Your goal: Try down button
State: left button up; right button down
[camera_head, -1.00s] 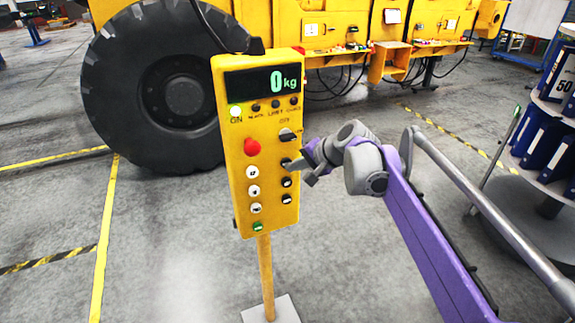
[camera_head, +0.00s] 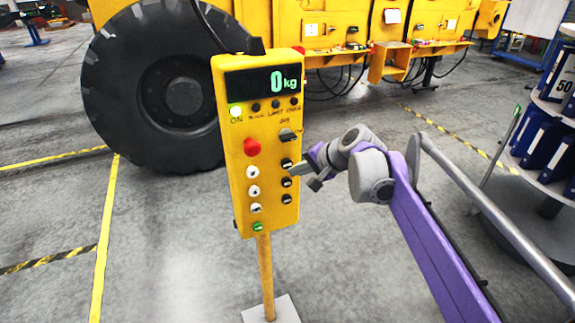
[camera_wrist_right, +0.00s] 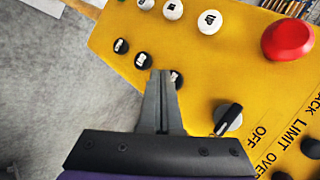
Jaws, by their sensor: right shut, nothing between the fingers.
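The yellow control box (camera_head: 262,150) stands upright on a post. A column of white buttons (camera_head: 254,190) runs down its left side and a column of black buttons (camera_head: 286,182) down its right. The wrist view reads UP on a white button (camera_wrist_right: 210,21); I cannot read which button is down. My right gripper (camera_head: 293,171) is shut and empty at the box's right side, by the upper black button (camera_head: 286,164). In the wrist view its tips partly cover that black button (camera_wrist_right: 177,80); contact cannot be told. My left gripper is not in view.
A red stop button (camera_head: 252,147) and a black rotary switch (camera_head: 288,135) sit above the buttons.

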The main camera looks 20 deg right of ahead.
jog(key=s, duration=0.5)
jog(key=shift+d, duration=0.1)
dwell(0.3)
jog(key=shift+f, duration=0.1)
dwell(2.6)
